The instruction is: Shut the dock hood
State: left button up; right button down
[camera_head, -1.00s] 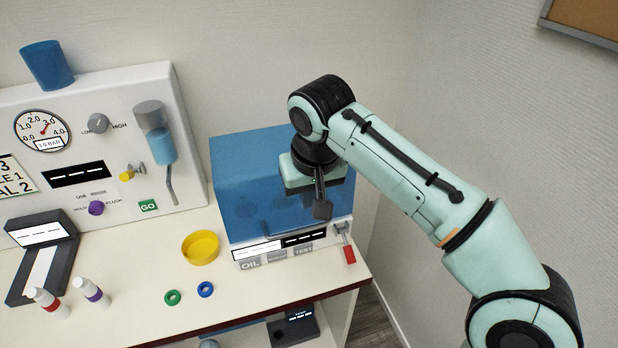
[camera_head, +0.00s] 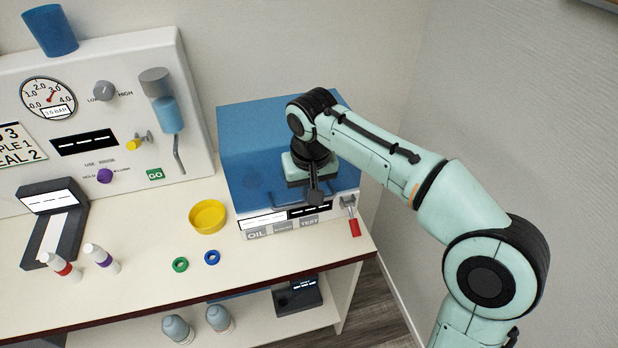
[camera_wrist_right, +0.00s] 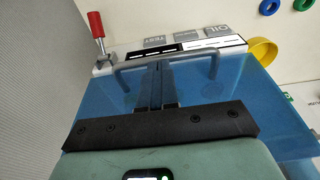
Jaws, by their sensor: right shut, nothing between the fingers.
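The dock's blue see-through hood (camera_head: 250,150) lies over the dock at the back right of the counter. Its front edge is low, close above the front panel (camera_head: 265,223); I cannot tell whether a gap remains. My right gripper (camera_head: 315,198) is over the hood's front part, shut and empty, pointing towards its front edge. In the right wrist view the shut fingers (camera_wrist_right: 160,78) reach the hood's grey bar handle (camera_wrist_right: 205,62); contact is unclear. A red-tipped lever (camera_head: 354,227) stands at the panel's right end. My left gripper is out of view.
A yellow dish (camera_head: 208,216), a green ring (camera_head: 180,265) and a blue ring (camera_head: 212,257) lie left of the dock. Two small bottles (camera_head: 100,258) and a dark stand (camera_head: 55,215) are further left. The wall is close on the right.

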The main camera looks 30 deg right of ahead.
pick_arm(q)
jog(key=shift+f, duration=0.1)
pick_arm(e)
jog(key=shift+w+f, duration=0.15)
jog(key=shift+f, duration=0.65)
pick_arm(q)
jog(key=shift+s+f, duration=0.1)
